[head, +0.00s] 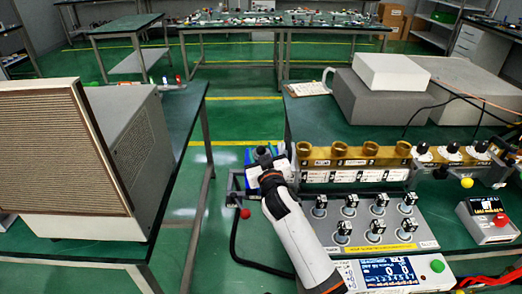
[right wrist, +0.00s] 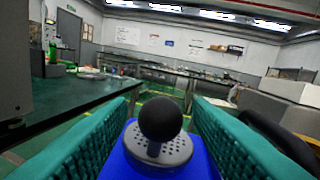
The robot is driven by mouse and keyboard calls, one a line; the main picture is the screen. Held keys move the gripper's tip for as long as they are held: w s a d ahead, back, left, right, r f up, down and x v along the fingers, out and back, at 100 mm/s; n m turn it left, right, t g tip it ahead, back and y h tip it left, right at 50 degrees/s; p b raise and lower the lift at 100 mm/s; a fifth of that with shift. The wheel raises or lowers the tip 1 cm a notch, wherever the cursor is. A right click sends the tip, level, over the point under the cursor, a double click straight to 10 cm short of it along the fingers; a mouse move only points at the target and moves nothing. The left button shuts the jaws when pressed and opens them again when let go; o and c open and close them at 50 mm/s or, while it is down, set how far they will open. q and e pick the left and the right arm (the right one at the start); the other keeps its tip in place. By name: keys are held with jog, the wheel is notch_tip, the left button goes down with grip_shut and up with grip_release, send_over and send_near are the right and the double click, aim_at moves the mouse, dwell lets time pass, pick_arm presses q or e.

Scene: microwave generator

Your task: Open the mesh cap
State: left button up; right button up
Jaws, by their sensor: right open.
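The mesh cap (right wrist: 158,148) is a grey perforated disc with a round black knob (right wrist: 160,118) on top, set on a blue body (right wrist: 195,160) in the right wrist view. My right gripper (head: 262,160) is at the left end of the brass block in the head view. Its two green-padded fingers are open, one on each side of the knob, with visible gaps to it. In the head view my gripper hides most of the cap, and only a little blue shows beside it. My left gripper is not in view.
A brass block (head: 343,155) with several round openings runs right of my gripper. A grey panel with several switches (head: 376,222) and a display unit (head: 390,272) stand nearer. A large beige box (head: 65,150) is on the left table. The green floor between the tables is free.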

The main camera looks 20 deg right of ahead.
jog(key=shift+w+d, duration=0.1)
jog(key=shift+w, duration=0.45)
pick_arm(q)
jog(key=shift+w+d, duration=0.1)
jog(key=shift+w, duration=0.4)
